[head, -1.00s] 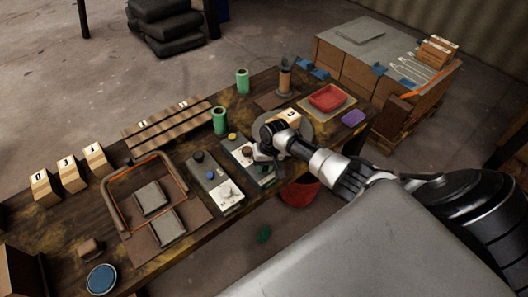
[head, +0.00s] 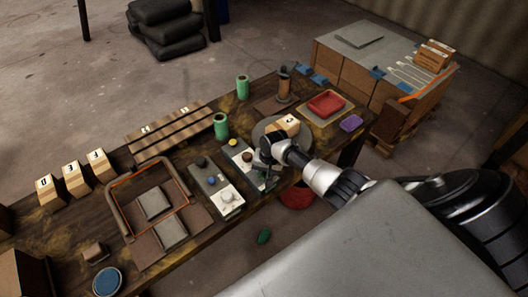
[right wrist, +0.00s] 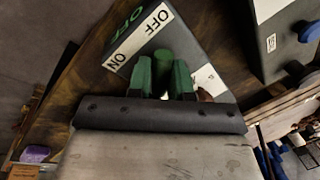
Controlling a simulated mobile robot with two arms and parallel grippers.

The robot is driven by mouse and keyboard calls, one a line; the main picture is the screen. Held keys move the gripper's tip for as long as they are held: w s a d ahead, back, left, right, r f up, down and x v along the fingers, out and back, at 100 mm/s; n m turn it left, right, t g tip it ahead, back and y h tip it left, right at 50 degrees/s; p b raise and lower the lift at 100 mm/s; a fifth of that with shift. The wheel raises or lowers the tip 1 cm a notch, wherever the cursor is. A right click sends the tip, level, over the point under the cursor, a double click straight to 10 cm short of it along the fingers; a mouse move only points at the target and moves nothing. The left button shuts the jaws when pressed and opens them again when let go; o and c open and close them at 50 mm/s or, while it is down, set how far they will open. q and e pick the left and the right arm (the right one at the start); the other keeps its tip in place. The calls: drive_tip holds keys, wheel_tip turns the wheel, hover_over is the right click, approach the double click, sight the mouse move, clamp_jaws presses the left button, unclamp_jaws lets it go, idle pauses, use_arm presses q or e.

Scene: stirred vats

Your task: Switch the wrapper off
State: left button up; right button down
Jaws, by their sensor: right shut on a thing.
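A control box (head: 236,152) with a pale top, a yellow knob and a dark knob stands near the table's front edge. My right gripper (head: 266,172) is over its right end and hides part of it. In the right wrist view a box face with a white plate (right wrist: 139,36) reads OFF and ON, with green lettering beside it. There, my right gripper (right wrist: 162,84) is shut on a green switch handle (right wrist: 163,62). The handle's lower part is hidden by the fingers. A grey round turntable (head: 262,133) bears a labelled carton (head: 284,126) behind my gripper. My left gripper is out of view.
A second control box (head: 228,203) with blue, black and white knobs stands just left. Green cylinders (head: 221,127), a red tray (head: 326,103) and a purple block (head: 351,123) are on the table. A red bin (head: 297,196) is below the front edge.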

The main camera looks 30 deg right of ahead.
drive_tip(key=shift+w+r, duration=0.1)
drive_tip(key=shift+w, duration=0.05)
drive_tip(key=c, duration=1)
unclamp_jaws()
drive_tip(key=shift+c, duration=0.2)
wheel_tip(320, 180, up, 10)
drive_tip(key=s+d, duration=0.1)
drive_tip(key=shift+s+d+r+p, duration=0.25)
drive_tip(key=shift+s+d+p, duration=0.05)
drive_tip(key=shift+d+p, duration=0.05)
